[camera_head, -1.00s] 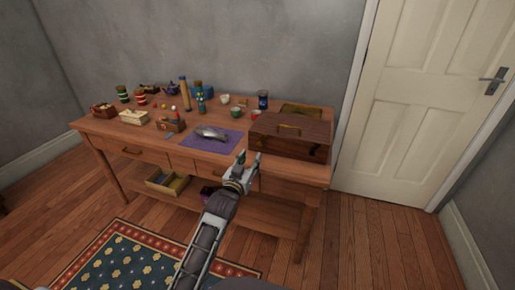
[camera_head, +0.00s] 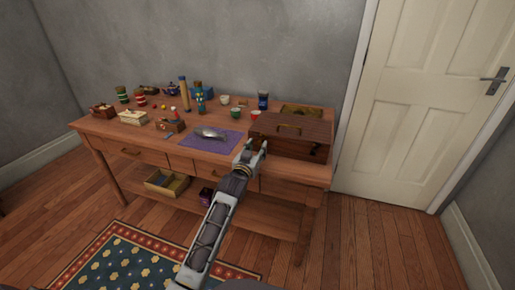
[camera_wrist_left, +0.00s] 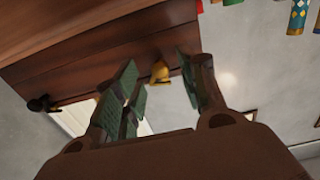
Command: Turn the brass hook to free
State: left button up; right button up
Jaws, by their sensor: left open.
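The dark wooden box (camera_head: 292,147) stands at the right end of the table, its lid down. My left gripper (camera_head: 257,146) is at the box's front left side in the head view. In the left wrist view, the small brass hook (camera_wrist_left: 160,72) shows at the edge of the wooden box (camera_wrist_left: 110,55). The open green-padded fingers of my left gripper (camera_wrist_left: 157,62) stand on either side of the hook, with gaps between. The hook cannot be made out in the head view. My right gripper does not show.
The wooden table (camera_head: 140,148) holds a purple mat (camera_head: 190,145) with a silvery fish-like object (camera_head: 209,133) left of the box. Cups, bottles and small boxes crowd its back and left. A dark knob-like piece (camera_wrist_left: 42,104) shows by the box edge in the wrist view.

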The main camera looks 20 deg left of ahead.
pick_arm(q)
jog(key=shift+w, duration=0.7)
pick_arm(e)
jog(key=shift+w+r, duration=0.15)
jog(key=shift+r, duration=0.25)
pick_arm(q)
grip_shut()
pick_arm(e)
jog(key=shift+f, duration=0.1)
